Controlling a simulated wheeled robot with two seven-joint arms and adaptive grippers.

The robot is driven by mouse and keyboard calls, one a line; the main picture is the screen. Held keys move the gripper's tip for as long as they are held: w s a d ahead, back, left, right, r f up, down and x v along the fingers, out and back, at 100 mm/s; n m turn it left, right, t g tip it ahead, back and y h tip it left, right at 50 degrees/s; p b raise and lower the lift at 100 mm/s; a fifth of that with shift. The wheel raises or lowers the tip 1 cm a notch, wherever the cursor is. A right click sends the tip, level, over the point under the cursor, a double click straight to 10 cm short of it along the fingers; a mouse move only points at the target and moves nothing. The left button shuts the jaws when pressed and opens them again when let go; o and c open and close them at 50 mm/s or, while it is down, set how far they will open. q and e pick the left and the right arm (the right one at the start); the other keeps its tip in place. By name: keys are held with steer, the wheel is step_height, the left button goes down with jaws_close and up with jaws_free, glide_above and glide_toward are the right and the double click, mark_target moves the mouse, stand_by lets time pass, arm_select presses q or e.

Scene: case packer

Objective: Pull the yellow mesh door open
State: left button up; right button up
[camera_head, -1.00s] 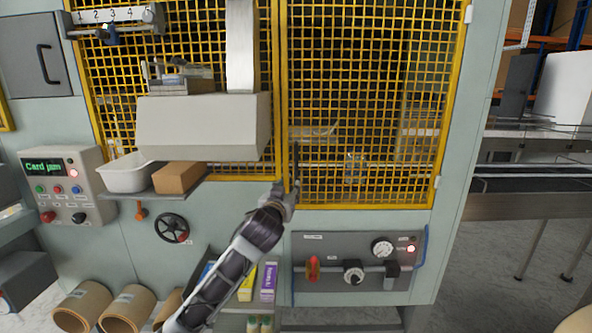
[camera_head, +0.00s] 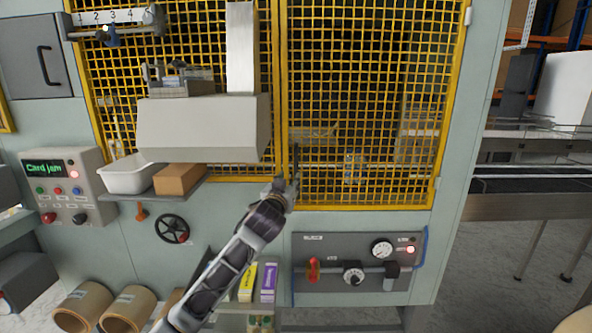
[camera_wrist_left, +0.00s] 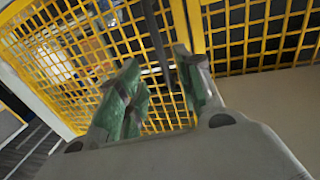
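The yellow mesh door (camera_head: 365,207) is the right-hand mesh panel in the head view, and it looks shut in its frame. A dark upright handle bar (camera_head: 296,160) stands at its left edge. My left gripper (camera_head: 292,183) is at the lower end of this bar. In the left wrist view the gripper (camera_wrist_left: 163,85) has its green-padded fingers apart. The handle bar (camera_wrist_left: 156,40) runs down between the fingertips, with a gap visible beside it; I cannot tell whether it touches a finger. My right gripper is not in view.
A grey hopper box (camera_head: 203,127) juts out left of the door. Below it are a white tray (camera_head: 130,178) and a cardboard block (camera_head: 180,180) on a shelf. A panel with a gauge and knobs (camera_head: 352,271) sits under the door. A conveyor (camera_head: 530,184) stands at right.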

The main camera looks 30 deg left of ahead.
mark_target(295, 170)
arm_select(q)
steer(key=p+x, duration=0.1)
steer(key=x, duration=0.3)
steer(key=shift+w+a+r, duration=0.1)
steer(key=shift+w+a, duration=0.05)
steer(key=shift+w, duration=0.2)
steer(key=shift+p+x, duration=0.6)
steer(key=shift+x, duration=0.85)
steer(key=shift+p+x, duration=0.5)
steer(key=shift+x, duration=1.4)
jaws_close()
